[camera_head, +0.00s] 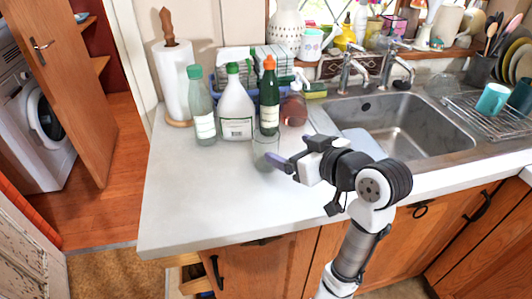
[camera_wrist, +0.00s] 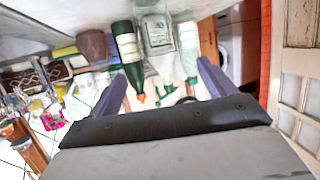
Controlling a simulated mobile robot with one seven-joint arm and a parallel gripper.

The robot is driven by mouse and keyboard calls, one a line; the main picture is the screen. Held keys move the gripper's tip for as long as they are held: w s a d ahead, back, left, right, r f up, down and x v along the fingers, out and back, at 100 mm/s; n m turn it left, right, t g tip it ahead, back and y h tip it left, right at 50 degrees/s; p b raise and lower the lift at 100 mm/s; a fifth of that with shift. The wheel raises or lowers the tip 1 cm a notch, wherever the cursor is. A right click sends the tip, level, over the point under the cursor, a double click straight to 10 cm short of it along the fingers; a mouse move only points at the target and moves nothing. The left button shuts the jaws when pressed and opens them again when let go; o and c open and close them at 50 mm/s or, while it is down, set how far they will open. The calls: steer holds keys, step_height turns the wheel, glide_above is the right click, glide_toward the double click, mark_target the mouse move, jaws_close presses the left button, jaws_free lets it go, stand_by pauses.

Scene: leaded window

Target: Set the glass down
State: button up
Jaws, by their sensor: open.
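A clear, empty-looking glass (camera_head: 264,156) stands upright on the white countertop (camera_head: 205,205), just in front of the bottles. My gripper (camera_head: 281,163) is open, with its fingers low over the counter at the right side of the glass. In the head view the fingertips overlap or nearly touch the glass edge; whether they touch it is unclear. In the wrist view, which is upside down, the two open fingers (camera_wrist: 162,82) show with bottles beyond, and I cannot make out the glass clearly.
Behind the glass are a green bottle with an orange cap (camera_head: 269,98), a white bottle (camera_head: 235,108), a clear green-capped bottle (camera_head: 202,110) and a reddish-brown jar (camera_head: 294,108). A paper towel roll (camera_head: 174,82) stands back left. The sink (camera_head: 405,125) is right. The front-left counter is clear.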

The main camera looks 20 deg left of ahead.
steer(key=p, duration=0.1)
glide_toward(260, 135)
steer(key=s+x, duration=0.1)
steer(key=x, duration=0.3)
steer(key=shift+w+d+p+x, duration=0.15)
steer(key=shift+p+x, duration=0.35)
steer(key=shift+x, duration=0.9)
steer(key=shift+w+d+p+x, duration=0.1)
steer(key=shift+p+x, duration=0.4)
steer(key=shift+x, duration=0.85)
steer(key=c, duration=1.1)
steer(key=shift+c, duration=1)
steer(key=shift+r, duration=0.1)
